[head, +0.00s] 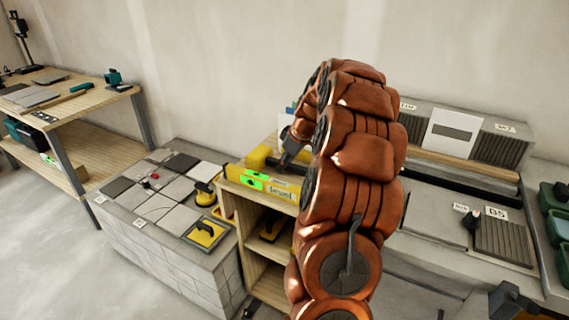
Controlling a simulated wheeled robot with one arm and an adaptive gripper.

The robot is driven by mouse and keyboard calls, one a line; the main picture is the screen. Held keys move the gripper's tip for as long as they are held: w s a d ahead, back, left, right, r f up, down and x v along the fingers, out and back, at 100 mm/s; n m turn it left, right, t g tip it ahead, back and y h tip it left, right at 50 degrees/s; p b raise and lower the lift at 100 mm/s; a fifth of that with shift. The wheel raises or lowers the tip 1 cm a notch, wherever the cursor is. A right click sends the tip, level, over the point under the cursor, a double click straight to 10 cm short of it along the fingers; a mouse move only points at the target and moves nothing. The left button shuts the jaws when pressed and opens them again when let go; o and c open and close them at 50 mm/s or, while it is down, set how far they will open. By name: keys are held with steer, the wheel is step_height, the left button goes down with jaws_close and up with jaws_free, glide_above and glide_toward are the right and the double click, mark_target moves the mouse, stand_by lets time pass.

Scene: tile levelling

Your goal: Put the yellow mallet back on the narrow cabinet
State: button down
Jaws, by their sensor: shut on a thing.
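The narrow cabinet (254,207) is a pale wooden unit with open shelves, standing in the middle of the head view. My gripper (284,162) is over its top, pointing down, partly hidden by my orange arm. It is shut on what looks like the yellow mallet (258,158), whose yellow block-like head shows just left of the fingers. The mallet's handle is hidden or too small to make out. The mallet is at or just above the cabinet top; I cannot tell if it touches.
A yellow spirit level (265,184) with a green vial lies along the cabinet's front edge. Left of the cabinet is a tiled block (165,235) with yellow tools on it. A grey bench (435,215) is on the right. A wooden workbench (100,98) stands far left.

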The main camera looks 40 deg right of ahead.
stand_by(0.4)
steer(key=c, duration=0.9)
jaws_free()
steer(key=shift+f, duration=0.1)
steer(key=v, duration=1.2)
